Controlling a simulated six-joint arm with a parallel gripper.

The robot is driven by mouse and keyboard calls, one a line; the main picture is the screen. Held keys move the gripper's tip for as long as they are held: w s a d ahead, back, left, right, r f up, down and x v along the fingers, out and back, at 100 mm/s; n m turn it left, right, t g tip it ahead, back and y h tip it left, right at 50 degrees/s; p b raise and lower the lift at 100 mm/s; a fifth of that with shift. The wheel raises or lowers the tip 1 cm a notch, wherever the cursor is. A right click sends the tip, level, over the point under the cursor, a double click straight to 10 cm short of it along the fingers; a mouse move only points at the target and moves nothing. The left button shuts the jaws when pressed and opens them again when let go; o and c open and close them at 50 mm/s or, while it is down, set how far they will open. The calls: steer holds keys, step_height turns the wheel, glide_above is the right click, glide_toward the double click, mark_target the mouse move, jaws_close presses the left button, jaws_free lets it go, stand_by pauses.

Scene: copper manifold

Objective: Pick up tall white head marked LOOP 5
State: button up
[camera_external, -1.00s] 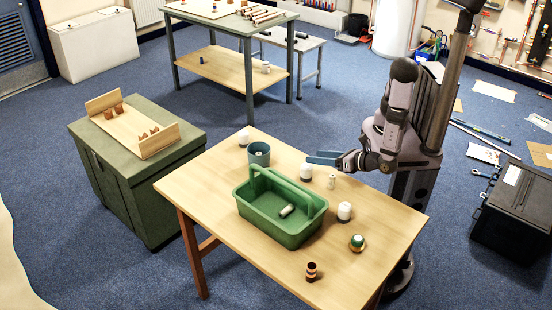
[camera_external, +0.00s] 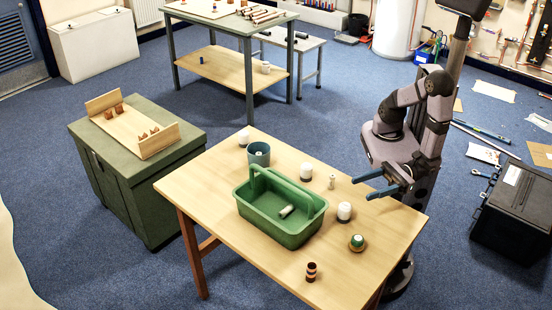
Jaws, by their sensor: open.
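Several white heads stand on the wooden table: one (camera_external: 306,171) behind the green tote, one (camera_external: 344,211) to the tote's right, and one (camera_external: 244,139) at the far left corner. A slim pale piece (camera_external: 332,182) stands between the first two. The lettering is too small to read, so I cannot tell which is marked LOOP 5. My gripper (camera_external: 360,189), with blue fingers, is open and empty. It is over the table's right side, right of the slim piece and up and to the right of the white head beside the tote. Its height above the table is unclear.
The green tote (camera_external: 247,209) with a raised handle holds a pale cylinder (camera_external: 286,211). A blue-grey cup (camera_external: 259,153) stands behind it. A green-and-white piece (camera_external: 357,242) and a dark banded piece (camera_external: 311,271) stand toward the front right. The table's front left is bare.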

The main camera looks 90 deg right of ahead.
steer(key=b, duration=0.1)
glide_toward(345, 209)
steer(key=shift+w+d+f, duration=0.15)
steer(key=shift+w+f, duration=0.15)
steer(key=shift+w, duration=0.15)
steer(key=shift+w+d+f, duration=0.15)
steer(key=shift+w+f, duration=0.15)
steer(key=shift+w, duration=0.15)
steer(key=shift+w+f, duration=0.1)
steer(key=shift+w, duration=0.15)
steer(key=shift+w+a, duration=0.3)
steer(key=shift+w, duration=0.25)
steer(key=shift+p+x, duration=0.6)
steer(key=shift+x, duration=2.3)
steer(key=c, duration=1.2)
